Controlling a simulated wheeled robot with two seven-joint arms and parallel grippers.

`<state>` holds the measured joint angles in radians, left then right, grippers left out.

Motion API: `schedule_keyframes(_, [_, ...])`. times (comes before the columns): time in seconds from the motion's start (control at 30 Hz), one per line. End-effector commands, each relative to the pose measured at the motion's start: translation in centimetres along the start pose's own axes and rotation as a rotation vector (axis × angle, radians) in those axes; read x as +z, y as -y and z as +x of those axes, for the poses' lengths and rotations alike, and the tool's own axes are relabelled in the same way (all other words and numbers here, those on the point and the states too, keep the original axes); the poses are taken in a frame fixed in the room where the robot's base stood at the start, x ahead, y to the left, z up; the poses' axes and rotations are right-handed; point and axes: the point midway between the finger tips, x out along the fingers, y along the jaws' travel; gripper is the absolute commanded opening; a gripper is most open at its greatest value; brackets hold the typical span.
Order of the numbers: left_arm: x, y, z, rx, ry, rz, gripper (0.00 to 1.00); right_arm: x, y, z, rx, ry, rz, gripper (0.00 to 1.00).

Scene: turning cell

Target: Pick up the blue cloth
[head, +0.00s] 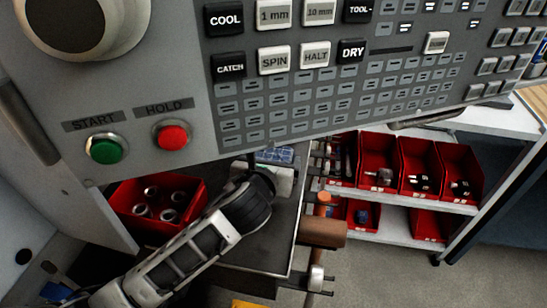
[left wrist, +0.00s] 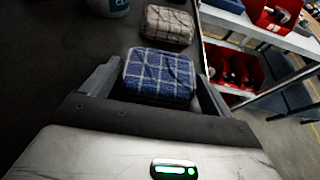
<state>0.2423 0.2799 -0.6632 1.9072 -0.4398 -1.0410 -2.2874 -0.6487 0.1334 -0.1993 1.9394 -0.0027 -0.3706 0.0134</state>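The blue checked cloth (left wrist: 160,72) is a folded pad on a dark surface in the left wrist view. My left gripper (left wrist: 159,80) has its two fingers spread, one on each side of the cloth, with narrow gaps. The cloth appears between and just beyond the fingertips, and I see no clear grip on it. In the head view a small part of the blue cloth (head: 275,155) shows below the control panel, beyond my left gripper (head: 276,167). The fingers are hard to make out there. My right gripper is not in view.
The machine control panel (head: 190,85) overhangs the arm. A red bin (head: 125,194) of metal parts stands left; a shelf with red bins (head: 418,165) stands right.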

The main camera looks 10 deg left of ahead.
Motion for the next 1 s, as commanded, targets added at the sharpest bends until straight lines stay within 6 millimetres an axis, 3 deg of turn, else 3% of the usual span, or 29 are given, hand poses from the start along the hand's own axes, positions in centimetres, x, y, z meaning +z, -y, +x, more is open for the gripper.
schedule_keyframes(0.37, [0.2, 0.0, -0.1, 0.000, 0.002, 0.001, 0.64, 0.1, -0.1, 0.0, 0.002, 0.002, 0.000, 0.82])
schedule_keyframes(0.67, [3.2, 0.0, -1.3, -0.002, 0.007, 0.000, 0.64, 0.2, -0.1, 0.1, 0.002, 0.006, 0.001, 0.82])
schedule_keyframes(0.7, [3.6, 0.0, -1.6, -0.001, 0.006, 0.001, 0.64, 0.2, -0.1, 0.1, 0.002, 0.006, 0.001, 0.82])
schedule_keyframes(1.0, [0.2, 0.0, -8.1, -0.004, -0.002, 0.002, 0.64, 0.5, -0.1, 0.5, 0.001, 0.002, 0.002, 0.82])
